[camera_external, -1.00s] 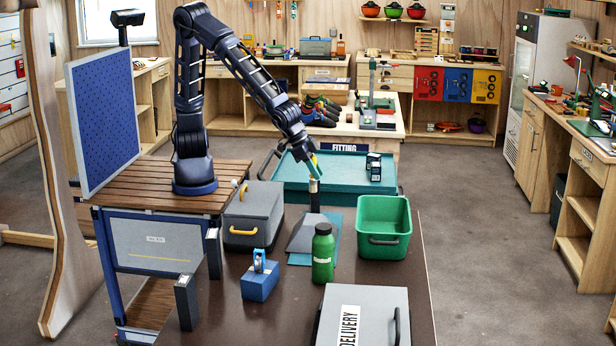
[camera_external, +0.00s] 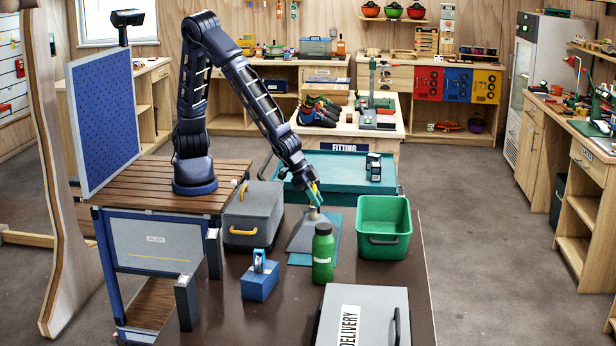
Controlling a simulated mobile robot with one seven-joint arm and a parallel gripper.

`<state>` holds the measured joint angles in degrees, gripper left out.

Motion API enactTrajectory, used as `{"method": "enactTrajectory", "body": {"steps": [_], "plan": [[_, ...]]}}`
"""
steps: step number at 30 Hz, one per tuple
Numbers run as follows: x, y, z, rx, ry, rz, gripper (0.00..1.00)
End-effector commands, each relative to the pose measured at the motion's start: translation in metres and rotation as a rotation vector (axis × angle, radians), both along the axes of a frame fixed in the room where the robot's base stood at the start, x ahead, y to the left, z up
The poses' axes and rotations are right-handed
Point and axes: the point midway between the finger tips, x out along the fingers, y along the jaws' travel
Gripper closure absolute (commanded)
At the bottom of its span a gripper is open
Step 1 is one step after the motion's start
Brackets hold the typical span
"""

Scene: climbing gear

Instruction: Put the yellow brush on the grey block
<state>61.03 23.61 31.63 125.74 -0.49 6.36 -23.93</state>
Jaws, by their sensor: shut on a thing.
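My gripper (camera_external: 315,195) is shut on the yellow brush (camera_external: 316,187), of which only a small yellow part shows between the fingers. A short pale part shows just below the fingers. The grey block (camera_external: 301,238), with sloping sides, stands on a teal mat on the dark table. My gripper is right above the block's top. The brush's lower end meets or overlaps the block's top in this view; I cannot tell whether it touches it or goes into it.
A green bottle (camera_external: 323,254) stands close in front of the block. A green bin (camera_external: 384,228) is to the right and a grey box with a yellow handle (camera_external: 252,215) to the left. A blue block (camera_external: 260,282) and a grey delivery case (camera_external: 362,316) are nearer.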

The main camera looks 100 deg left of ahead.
Motion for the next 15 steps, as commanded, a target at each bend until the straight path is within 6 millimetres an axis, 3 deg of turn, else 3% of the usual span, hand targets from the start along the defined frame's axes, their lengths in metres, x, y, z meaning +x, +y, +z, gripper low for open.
{"method": "enactTrajectory", "body": {"steps": [6,7,9,10,15], "plan": [[0.0000,0.0000,-0.0026,0.000,0.000,0.000,1.00],[0.0000,-0.0001,-0.0024,0.000,0.000,0.000,0.77],[0.0000,-0.0001,-0.0022,0.000,0.000,0.000,0.63],[0.0000,-0.0001,-0.0022,0.000,0.000,0.000,0.59],[0.0001,-0.0001,-0.0021,0.000,0.000,0.000,0.59]]}}
